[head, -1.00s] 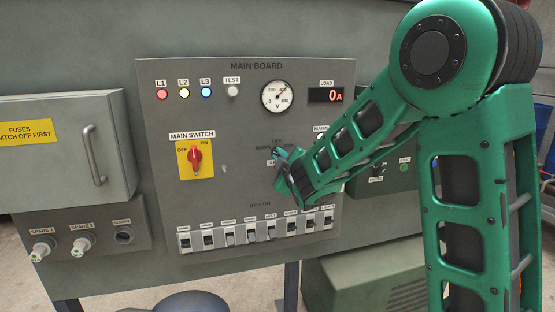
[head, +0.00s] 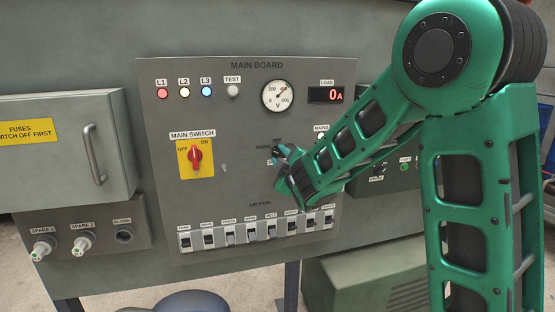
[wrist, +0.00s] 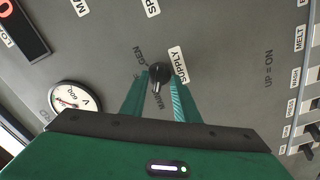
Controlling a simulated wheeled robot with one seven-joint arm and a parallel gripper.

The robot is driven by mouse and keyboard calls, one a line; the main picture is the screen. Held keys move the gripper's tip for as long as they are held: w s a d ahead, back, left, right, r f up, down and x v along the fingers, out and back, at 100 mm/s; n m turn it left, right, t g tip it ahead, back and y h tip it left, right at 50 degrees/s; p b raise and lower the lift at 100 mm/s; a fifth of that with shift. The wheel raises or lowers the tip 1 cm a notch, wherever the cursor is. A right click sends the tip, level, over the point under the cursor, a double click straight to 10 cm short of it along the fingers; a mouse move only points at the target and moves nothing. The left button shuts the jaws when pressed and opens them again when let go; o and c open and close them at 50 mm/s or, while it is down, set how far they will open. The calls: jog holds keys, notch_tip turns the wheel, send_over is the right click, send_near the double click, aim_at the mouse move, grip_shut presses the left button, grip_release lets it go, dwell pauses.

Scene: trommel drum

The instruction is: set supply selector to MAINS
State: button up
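The supply selector (wrist: 158,75) is a small black round knob on the grey main board, with a SUPPLY label (wrist: 178,66) beside it. In the wrist view the knob lies between the tips of my gripper's green fingers (wrist: 160,85), which are spread apart with a gap beside the knob. A pale mark on the knob faces down in that view, toward the partly hidden MAINS lettering (wrist: 158,98). GEN lettering (wrist: 139,58) is up and left of it. In the head view my gripper (head: 281,156) is at the selector and hides most of it.
A voltmeter (head: 277,95) and load display (head: 326,95) are above. The red main switch (head: 195,156) is left. A row of breakers (head: 250,235) runs below. A fuse box with a handle (head: 96,155) stands out at the left.

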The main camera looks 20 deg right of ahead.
jog(key=s, duration=1)
jog(key=shift+s, duration=0.1)
jog(key=s+d+f+m+g+h, duration=0.2)
jog(key=s+d+f+m+g, duration=0.4)
jog(key=d, duration=0.4)
jog(key=s+d+f+m+g+h, duration=0.3)
jog(key=s+d+f+m+g, duration=0.15)
jog(key=s+d, duration=0.45)
jog(key=s+f+m+g+y, duration=0.1)
jog(key=s+m+g, duration=0.1)
jog(key=s, duration=0.6)
jog(key=s+a+f+m+g+y, duration=0.1)
jog(key=s+m+g+y, duration=0.1)
jog(key=s, duration=0.6)
jog(key=s+f+m+g+y, duration=0.1)
jog(key=s+m+g+y, duration=0.1)
jog(key=s, duration=0.6)
jog(key=shift+s+a+f+m+g, duration=0.25)
jog(key=shift+s+a+m+g, duration=0.15)
jog(key=shift+m+g, duration=0.5)
